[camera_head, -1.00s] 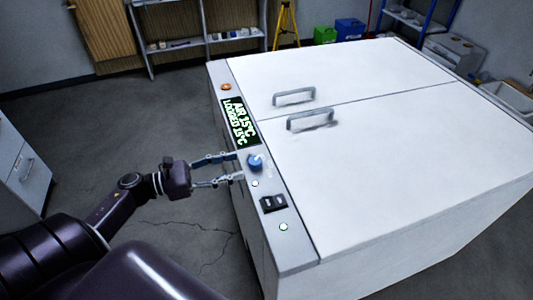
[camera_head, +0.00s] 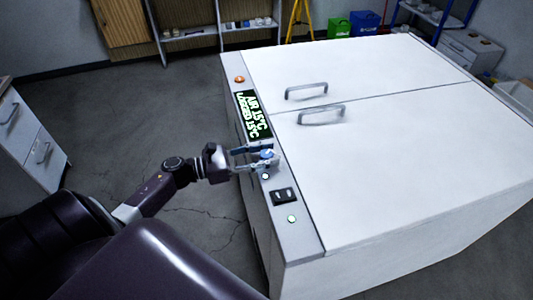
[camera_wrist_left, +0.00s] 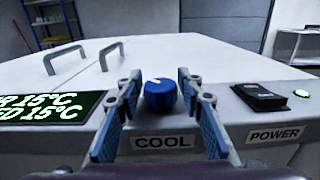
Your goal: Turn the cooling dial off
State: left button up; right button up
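The blue cooling dial (camera_wrist_left: 160,95) sits above the COOL label (camera_wrist_left: 163,141) on the front strip of a white chest unit (camera_head: 400,150). The dial has a white mark on its top. My left gripper (camera_wrist_left: 157,92) is open, with one finger on each side of the dial; gaps show between the fingers and the dial. In the head view, my left gripper (camera_head: 270,157) reaches the panel from the left and partly covers the dial (camera_head: 267,155). A display (camera_head: 253,115) reads AIR 15°C and LOGGED 15°C. My right gripper is out of view.
A black power switch (camera_head: 284,196) and a lit green light (camera_head: 291,219) lie on the strip nearer to me. An orange button (camera_head: 239,79) is at the far end. Two lid handles (camera_head: 306,91) stand up from the top. The floor to the left is clear.

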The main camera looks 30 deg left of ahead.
pick_arm(q)
jog(key=c, duration=0.7)
jog(key=shift+c, duration=0.2)
jog(key=shift+r+n+t+y, duration=0.1)
jog(key=shift+n+t+y, duration=0.3)
jog(key=shift+y, duration=0.1)
jog(key=shift+d+n+t+y+p, duration=0.1)
jog(key=shift+n+t+y+p, duration=0.35)
jog(key=shift+n+y, duration=0.15)
jog(key=shift+n+t+y, duration=0.55)
jog(key=shift+n+y, duration=0.15)
jog(key=shift+y, duration=0.4)
jog(key=n+t+y, duration=0.1)
jog(key=n+y, duration=0.1)
jog(key=y, duration=0.1)
jog(key=shift+n+y, duration=0.3)
jog(key=shift+n+t+y+b, duration=0.15)
jog(key=shift+n+y+b, duration=0.2)
jog(key=shift+n+y, duration=0.65)
jog(key=shift+n+t+y+b, duration=0.15)
jog(key=shift+n+y+b, duration=0.3)
jog(key=shift+y, duration=1.05)
jog(key=shift+n+y, duration=0.25)
jog(key=shift+y, duration=0.05)
